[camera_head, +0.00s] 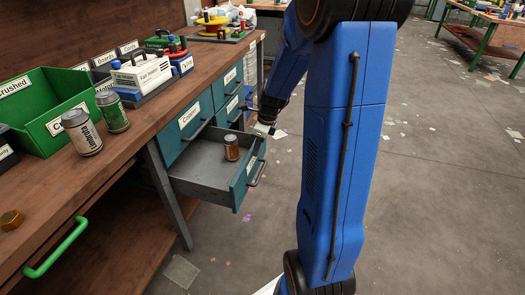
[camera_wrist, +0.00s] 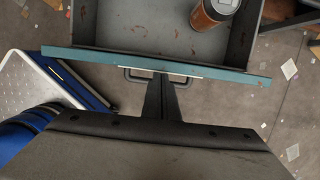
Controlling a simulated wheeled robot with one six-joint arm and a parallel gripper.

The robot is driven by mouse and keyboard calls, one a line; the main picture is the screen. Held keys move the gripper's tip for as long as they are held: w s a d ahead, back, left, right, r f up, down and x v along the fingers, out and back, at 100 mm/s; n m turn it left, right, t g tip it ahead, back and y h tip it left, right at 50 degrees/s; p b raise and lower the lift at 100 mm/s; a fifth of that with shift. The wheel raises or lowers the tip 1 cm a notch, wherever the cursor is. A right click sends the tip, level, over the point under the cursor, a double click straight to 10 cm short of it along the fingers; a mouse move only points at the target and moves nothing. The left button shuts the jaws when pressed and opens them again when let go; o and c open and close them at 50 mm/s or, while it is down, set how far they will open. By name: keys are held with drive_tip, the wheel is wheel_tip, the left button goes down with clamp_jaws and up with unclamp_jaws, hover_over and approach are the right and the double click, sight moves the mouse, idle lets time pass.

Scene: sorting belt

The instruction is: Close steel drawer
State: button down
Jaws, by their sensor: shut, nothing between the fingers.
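A teal drawer (camera_head: 240,185) with a grey inside stands pulled out from the bench's drawer unit. Its front carries a bar handle and a pale label that I cannot read. A brown can with a silver top (camera_head: 231,148) stands upright inside. My gripper (camera_head: 263,128) is just outside the drawer front, near its far end in the head view. In the wrist view the shut, empty fingers (camera_wrist: 162,92) point at the drawer front (camera_wrist: 90,57), over the middle of the handle (camera_wrist: 128,76). Contact cannot be told. The can (camera_wrist: 212,10) also shows there.
Other teal drawers (camera_head: 188,128) beside and above are shut. The wooden bench top (camera_head: 60,190) holds a green bin (camera_head: 45,120), two cans and several tools. A green handle (camera_head: 58,250) sticks out from the bench's near edge. The floor (camera_head: 440,190) at right is open, with scattered paper.

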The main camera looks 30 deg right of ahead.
drive_tip(key=w+a, duration=1.3)
drive_tip(key=w, duration=0.4)
drive_tip(key=shift+a, duration=0.2)
drive_tip(key=shift+d, duration=0.1)
drive_tip(key=s+d+r, duration=0.4)
drive_tip(key=s+r, duration=0.1)
drive_tip(key=r, duration=0.4)
drive_tip(key=shift+s+d+f+t+y, duration=1.05)
drive_tip(key=shift+s+t+y, duration=0.85)
drive_tip(key=shift+s+t, duration=0.75)
drive_tip(key=w+a+r+x, duration=0.1)
drive_tip(key=x, duration=1.1)
drive_tip(key=shift+w+a, duration=0.2)
drive_tip(key=shift+a, duration=0.15)
